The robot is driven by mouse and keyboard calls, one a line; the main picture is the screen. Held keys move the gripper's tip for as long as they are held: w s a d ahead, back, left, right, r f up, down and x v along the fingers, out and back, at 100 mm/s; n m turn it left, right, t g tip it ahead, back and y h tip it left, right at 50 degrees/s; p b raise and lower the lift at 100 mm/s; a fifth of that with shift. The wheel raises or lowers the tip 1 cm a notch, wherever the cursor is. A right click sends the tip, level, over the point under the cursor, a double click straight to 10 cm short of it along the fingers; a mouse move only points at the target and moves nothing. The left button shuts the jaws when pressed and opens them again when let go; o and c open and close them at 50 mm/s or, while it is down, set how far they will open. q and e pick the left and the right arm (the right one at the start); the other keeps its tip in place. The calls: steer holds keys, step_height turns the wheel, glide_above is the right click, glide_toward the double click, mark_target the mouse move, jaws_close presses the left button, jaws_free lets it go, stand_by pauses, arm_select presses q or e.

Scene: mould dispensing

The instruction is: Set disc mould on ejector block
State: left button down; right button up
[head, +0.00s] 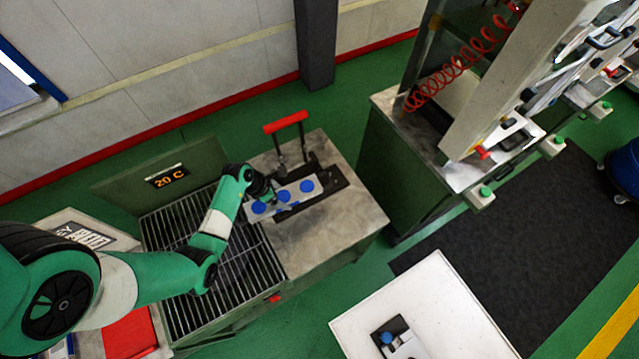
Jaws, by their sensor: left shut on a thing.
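The disc mould (296,194) is a light grey bar with three blue discs, seen in the head view at the middle. My left gripper (271,198) is shut on its left end. The mould lies over the dark ejector block (332,180), which has an upright lever with a red handle (286,122) behind it. The mould runs roughly along the block, its left end reaching past the block. I cannot tell whether it rests on the block or is held just above it. The gripper's fingertips are small and partly hidden. My right gripper is not in view.
The block stands on a grey-topped cabinet (345,222). A grated cooling bin (185,300) with a "20 C" display (167,176) is on the left, under my left arm. A white table (440,300) with a small black fixture is at front right. A machine with a red coiled hose (455,72) stands at back right.

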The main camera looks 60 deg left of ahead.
arm_select(q)
steer(key=shift+s+a+r+n+p, duration=0.15)
steer(key=shift+s+a+r+p, duration=0.2)
steer(key=shift+s, duration=0.3)
steer(key=shift+s+a+r+n+p, duration=0.15)
steer(key=shift+s+a+r, duration=0.1)
steer(key=shift+s+a, duration=0.3)
steer(key=shift+s, duration=0.1)
steer(key=w+a+f+b, duration=0.1)
steer(key=w+f+b, duration=0.2)
steer(key=w, duration=0.1)
steer(key=w+a+f+b, duration=0.1)
steer(key=w+f+b, duration=0.1)
steer(key=w+f, duration=0.1)
steer(key=w+a+f+b, duration=0.1)
steer(key=w+f+b, duration=0.2)
steer(key=w, duration=0.2)
steer(key=shift+w+f+b, duration=0.1)
steer(key=shift+w+b, duration=0.15)
steer(key=shift+b, duration=0.1)
steer(key=shift+w+a+f, duration=0.1)
steer(key=shift+w+f, duration=0.05)
steer(key=shift+w, duration=0.25)
steer(key=f+b, duration=0.3)
steer(key=shift+w+f+b, duration=0.2)
steer(key=shift+b, duration=0.2)
steer(key=shift+a, duration=0.1)
